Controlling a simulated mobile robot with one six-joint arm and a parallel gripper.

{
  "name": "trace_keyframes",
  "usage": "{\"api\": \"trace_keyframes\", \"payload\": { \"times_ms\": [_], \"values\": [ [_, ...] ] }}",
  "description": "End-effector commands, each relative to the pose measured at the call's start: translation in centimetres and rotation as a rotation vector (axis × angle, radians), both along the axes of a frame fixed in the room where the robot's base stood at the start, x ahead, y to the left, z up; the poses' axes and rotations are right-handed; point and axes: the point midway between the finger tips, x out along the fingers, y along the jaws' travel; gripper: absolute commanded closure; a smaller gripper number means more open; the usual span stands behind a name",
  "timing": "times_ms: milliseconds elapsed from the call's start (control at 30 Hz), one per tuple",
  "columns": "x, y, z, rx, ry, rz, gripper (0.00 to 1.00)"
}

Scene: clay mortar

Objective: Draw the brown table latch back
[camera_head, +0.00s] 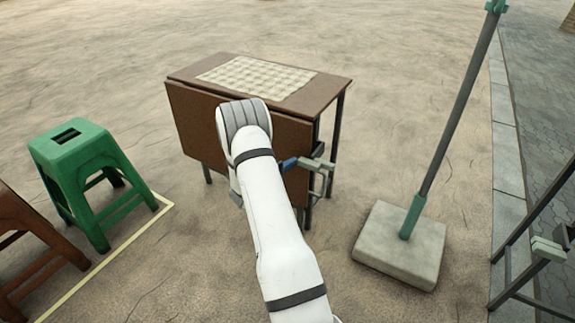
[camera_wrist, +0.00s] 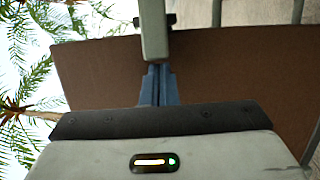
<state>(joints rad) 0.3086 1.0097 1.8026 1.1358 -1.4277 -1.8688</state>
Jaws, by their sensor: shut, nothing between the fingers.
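The brown table (camera_head: 185,120) stands in the middle of the head view, its front leaf hanging down. A pale grey-green latch piece (camera_head: 320,163) shows at the right end of that leaf, with grey bars below it. In the wrist view a pale upright bar (camera_wrist: 153,32), seemingly part of the latch, runs down to my fingertips in front of the brown panel (camera_wrist: 235,70). My gripper (camera_head: 290,163) has blue fingers, shut and empty, beside the latch. In the wrist view the fingertips (camera_wrist: 158,70) meet the bar's end; I cannot tell whether they touch.
A green stool (camera_head: 72,148) and a brown stool (camera_head: 22,232) stand to the left. A pole in a concrete base (camera_head: 400,245) stands to the right, near the curb. A checked cloth (camera_head: 255,77) lies on the tabletop. The ground behind the table is clear.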

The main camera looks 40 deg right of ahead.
Motion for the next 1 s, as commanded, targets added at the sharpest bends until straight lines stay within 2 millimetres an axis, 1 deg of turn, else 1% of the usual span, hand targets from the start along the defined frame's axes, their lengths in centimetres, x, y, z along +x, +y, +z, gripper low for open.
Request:
{"api": "trace_keyframes", "payload": {
  "times_ms": [67, 133, 300, 433, 800, 867, 1000],
  "values": [
    [0.0, 0.0, 0.0, 0.0, 0.0, 0.0, 1.0],
    [-0.5, -0.2, 0.1, 0.0, 0.002, -0.001, 1.0],
    [-3.2, -1.4, 0.3, -0.001, 0.004, -0.004, 1.0],
    [-4.2, -1.7, 0.1, 0.0, 0.001, 0.0, 1.0],
    [-4.3, -1.7, -0.1, 0.001, 0.001, -0.005, 1.0],
    [-4.1, -1.6, -0.1, 0.001, 0.001, -0.004, 1.0],
    [-2.8, -0.9, 0.0, 0.0, -0.001, -0.001, 1.0]
  ]
}}
